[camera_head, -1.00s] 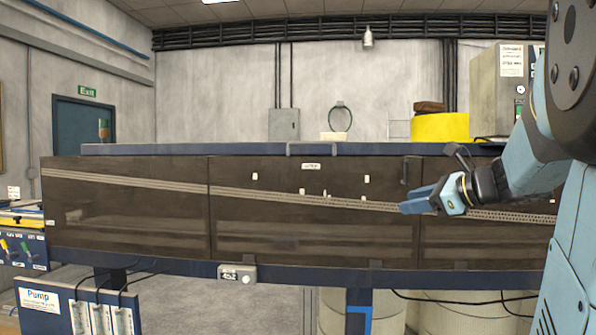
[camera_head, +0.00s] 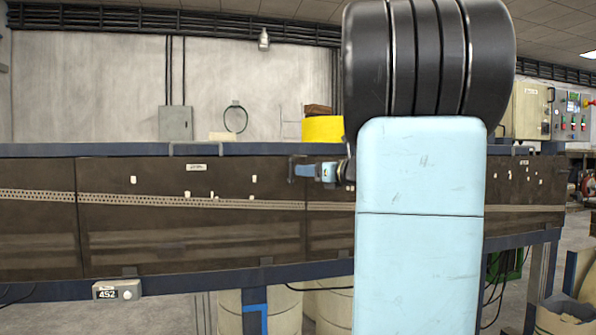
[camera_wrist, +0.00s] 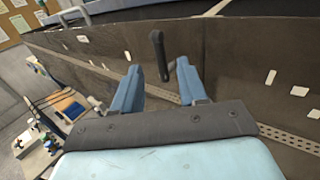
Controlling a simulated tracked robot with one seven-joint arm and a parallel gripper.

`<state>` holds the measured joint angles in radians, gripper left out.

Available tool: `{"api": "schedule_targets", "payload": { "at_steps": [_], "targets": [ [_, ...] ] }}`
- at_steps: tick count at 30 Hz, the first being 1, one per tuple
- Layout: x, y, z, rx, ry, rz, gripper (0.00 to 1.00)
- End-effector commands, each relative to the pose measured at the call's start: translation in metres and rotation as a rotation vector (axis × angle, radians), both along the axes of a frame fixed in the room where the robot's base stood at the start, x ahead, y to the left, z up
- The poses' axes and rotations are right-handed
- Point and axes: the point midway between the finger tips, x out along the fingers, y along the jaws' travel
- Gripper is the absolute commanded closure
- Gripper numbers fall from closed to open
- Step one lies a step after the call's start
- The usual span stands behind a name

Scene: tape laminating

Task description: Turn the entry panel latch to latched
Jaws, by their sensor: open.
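The latch is a dark handle (camera_wrist: 158,52) on the brown tinted panel (camera_wrist: 215,62). In the wrist view it hangs nearly straight down, with its lower end showing between my fingertips. My gripper (camera_wrist: 158,80) is open, with one blue finger on either side of the handle in the picture. I cannot tell whether it touches the handle. In the head view the latch (camera_head: 291,168) is at the upper right of the middle panel (camera_head: 190,235), and my gripper (camera_head: 303,171) is right beside it. My forearm hides part of the panel to the right.
A blue rail (camera_head: 250,149) runs above the panels. A small display box (camera_head: 118,290) hangs below them. A yellow roll (camera_head: 322,130) stands behind the top. The floor (camera_head: 175,315) shows below the machine.

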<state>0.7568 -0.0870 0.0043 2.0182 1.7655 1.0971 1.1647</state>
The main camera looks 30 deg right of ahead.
Motion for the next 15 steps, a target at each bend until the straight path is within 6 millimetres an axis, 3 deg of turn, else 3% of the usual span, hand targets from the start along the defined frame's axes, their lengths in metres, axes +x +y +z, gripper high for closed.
{"api": "schedule_targets", "payload": {
  "at_steps": [6,15],
  "targets": [
    [0.031,0.01,0.0,-0.001,0.0,0.003,0.58],
    [0.047,0.016,0.0,-0.001,0.0,0.002,0.58]
  ]
}}
